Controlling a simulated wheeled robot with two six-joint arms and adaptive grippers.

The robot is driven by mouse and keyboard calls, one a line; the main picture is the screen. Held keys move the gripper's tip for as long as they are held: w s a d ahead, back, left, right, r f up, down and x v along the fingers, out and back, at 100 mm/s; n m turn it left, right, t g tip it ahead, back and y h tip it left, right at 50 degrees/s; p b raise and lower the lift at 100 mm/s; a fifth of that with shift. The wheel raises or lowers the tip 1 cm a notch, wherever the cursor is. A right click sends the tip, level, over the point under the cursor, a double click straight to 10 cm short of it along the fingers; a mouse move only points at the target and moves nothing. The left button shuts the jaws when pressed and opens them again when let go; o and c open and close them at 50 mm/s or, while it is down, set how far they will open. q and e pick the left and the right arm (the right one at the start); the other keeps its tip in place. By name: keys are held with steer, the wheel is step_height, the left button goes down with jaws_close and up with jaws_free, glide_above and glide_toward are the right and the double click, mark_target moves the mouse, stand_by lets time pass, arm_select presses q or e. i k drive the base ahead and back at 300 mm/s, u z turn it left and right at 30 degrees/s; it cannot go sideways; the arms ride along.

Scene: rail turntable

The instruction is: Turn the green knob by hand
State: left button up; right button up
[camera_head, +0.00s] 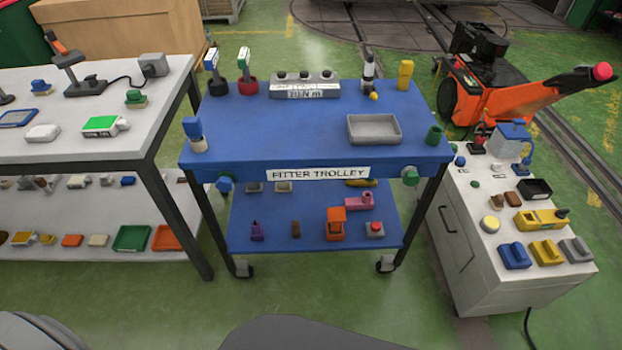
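A green round knob (410,176) sits at the right front corner of the blue trolley (330,225), just below the top's edge and right of the "FITTER TROLLEY" label. A similar blue-teal knob (225,184) sits at the left front corner. Small green pieces also show on the right cabinet, too small to identify. Neither of my grippers is in view. Only grey and dark parts of my own body show along the bottom edge.
A white bench (60,150) with many parts stands left. A white cabinet (520,290) with blue and yellow blocks stands right. A grey tray (374,129) lies on the trolley top. An orange machine (500,90) is behind right. Green floor in front is open.

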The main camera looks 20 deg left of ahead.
mark_target(411, 178)
steer(key=z, duration=2.35)
steer(key=i, duration=1.8)
steer(key=u, duration=2.35)
